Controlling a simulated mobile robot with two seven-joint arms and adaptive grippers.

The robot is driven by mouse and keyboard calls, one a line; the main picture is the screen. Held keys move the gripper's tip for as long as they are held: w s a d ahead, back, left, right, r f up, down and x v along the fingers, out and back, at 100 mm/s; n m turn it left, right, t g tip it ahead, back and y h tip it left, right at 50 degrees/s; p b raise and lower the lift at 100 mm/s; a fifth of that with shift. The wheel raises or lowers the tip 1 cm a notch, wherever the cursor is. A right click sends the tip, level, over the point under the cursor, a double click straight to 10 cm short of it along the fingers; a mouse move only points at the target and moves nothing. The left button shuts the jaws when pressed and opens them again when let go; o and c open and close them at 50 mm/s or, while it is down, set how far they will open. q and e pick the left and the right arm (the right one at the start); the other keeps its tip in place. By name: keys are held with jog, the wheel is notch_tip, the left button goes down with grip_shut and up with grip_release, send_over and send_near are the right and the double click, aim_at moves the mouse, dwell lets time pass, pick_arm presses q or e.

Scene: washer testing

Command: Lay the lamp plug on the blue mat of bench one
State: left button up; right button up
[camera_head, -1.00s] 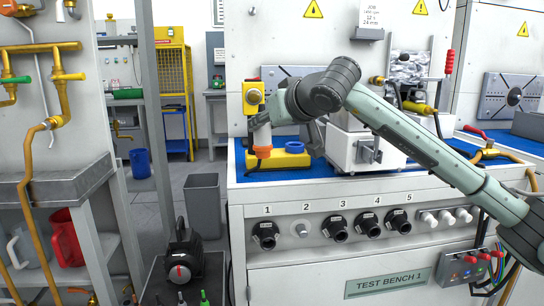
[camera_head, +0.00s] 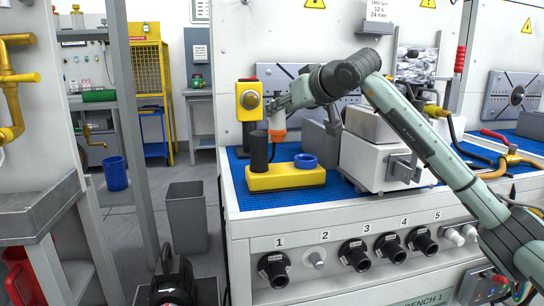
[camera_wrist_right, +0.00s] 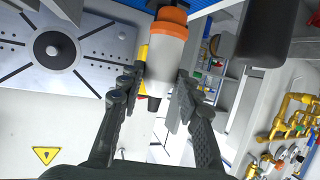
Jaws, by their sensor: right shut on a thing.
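My right gripper (camera_head: 277,108) is shut on the lamp plug (camera_head: 278,135), a pale cylinder with an orange end, pointing downward. It holds the plug upright above the yellow block (camera_head: 285,179), beside a black cylinder (camera_head: 259,151) at the block's left end. In the wrist view the pale body (camera_wrist_right: 160,60) lies between the fingers of my right gripper (camera_wrist_right: 158,85), with the orange end at the top. The blue mat (camera_head: 345,196) covers bench one's top, under the yellow block. My left gripper is not in view.
A blue ring (camera_head: 305,161) sits on the yellow block. A white-grey machine (camera_head: 385,160) stands to the right. A yellow box with a round knob (camera_head: 250,99) stands behind. Bare mat shows in front of and right of the block.

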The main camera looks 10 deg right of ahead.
aim_at(282, 126)
jog(key=f, duration=0.4)
jog(key=shift+s, duration=0.2)
notch_tip(282, 126, down, 4)
jog(key=shift+f, duration=0.15)
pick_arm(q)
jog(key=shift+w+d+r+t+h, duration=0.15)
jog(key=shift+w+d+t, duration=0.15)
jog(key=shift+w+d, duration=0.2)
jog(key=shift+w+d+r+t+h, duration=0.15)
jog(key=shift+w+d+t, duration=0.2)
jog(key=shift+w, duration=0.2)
pick_arm(e)
jog(key=o, duration=1.2)
jog(key=shift+o, duration=0.2)
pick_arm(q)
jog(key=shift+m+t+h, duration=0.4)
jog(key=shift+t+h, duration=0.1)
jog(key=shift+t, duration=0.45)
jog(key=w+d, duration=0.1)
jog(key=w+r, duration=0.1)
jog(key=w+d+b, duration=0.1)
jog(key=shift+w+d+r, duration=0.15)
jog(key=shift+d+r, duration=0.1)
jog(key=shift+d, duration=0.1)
pick_arm(e)
jog(key=v, duration=1.2)
